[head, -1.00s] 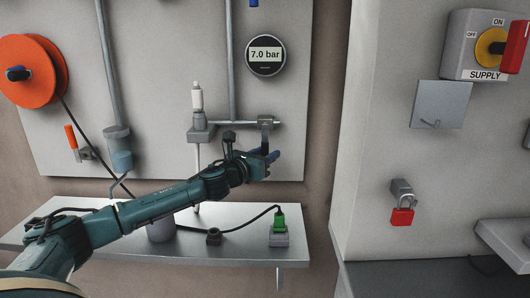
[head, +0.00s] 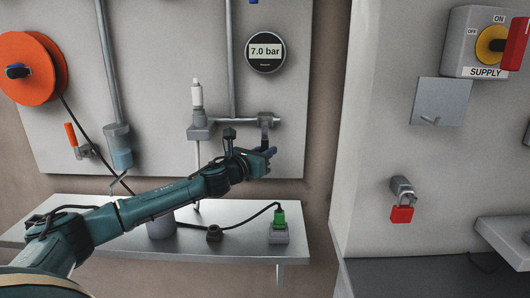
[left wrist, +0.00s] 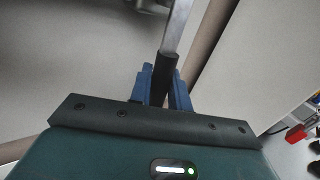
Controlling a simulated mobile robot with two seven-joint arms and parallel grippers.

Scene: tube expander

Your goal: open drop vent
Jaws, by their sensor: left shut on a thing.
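A grey lever (head: 265,132) hangs down from the right end of the short horizontal pipe, under the pressure gauge; I take it to be the drop vent. My left gripper (head: 270,155) is at the lower end of this lever. In the left wrist view, the blue fingers of my left gripper (left wrist: 164,90) are shut on the lever's black grip (left wrist: 165,72), one finger on each side. The lever's metal arm (left wrist: 178,28) runs up from the grip. The grip is mostly hidden in the head view. My right gripper is not in view.
The gauge (head: 265,52) reads 7.0 bar. A valve with an orange handle (head: 71,134) and an orange reel (head: 32,70) are at the left. A metal shelf (head: 110,207) lies below my arm. A red padlock (head: 402,214) hangs on the right wall.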

